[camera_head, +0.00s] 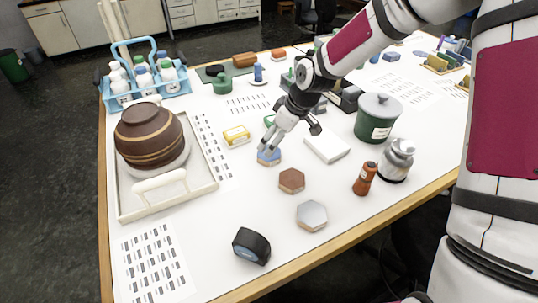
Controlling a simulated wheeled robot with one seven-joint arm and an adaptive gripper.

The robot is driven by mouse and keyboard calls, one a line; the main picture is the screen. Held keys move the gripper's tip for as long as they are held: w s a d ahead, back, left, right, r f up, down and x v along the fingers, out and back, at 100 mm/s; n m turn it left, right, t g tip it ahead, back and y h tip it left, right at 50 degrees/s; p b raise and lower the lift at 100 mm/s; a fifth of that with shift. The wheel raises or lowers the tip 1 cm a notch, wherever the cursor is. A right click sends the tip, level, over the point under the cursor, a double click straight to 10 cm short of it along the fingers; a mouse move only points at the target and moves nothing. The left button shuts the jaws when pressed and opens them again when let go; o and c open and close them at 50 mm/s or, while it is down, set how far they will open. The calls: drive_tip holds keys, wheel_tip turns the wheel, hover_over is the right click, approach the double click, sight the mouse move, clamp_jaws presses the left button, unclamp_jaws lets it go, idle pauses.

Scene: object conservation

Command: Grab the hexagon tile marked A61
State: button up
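Three hexagon tiles lie on the white table. A blue-topped tile (269,159) is farthest back, a brown tile (291,180) lies in front of it, and a light grey tile (311,214) is nearest. No marking on any tile is readable, so I cannot tell which is A61. My gripper (270,148) points down with its grey fingers at the blue-topped tile, partly covering it. I cannot tell whether the fingers touch the tile or are closed around it.
A yellow block (237,135) lies left of my gripper and a white box (327,146) right. An orange-brown bottle (365,178), a silver jar (397,160) and a green canister (378,118) stand right. A tray (206,186) holds a brown pot (149,135). A dark object (251,246) sits near the front edge.

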drive_tip(key=shift+p+x, duration=0.45)
drive_tip(key=shift+x, duration=2.85)
drive_tip(key=shift+s+d, duration=0.1)
drive_tip(key=shift+s, duration=0.05)
drive_tip(key=shift+c, duration=0.3)
drive_tip(key=c, duration=1.3)
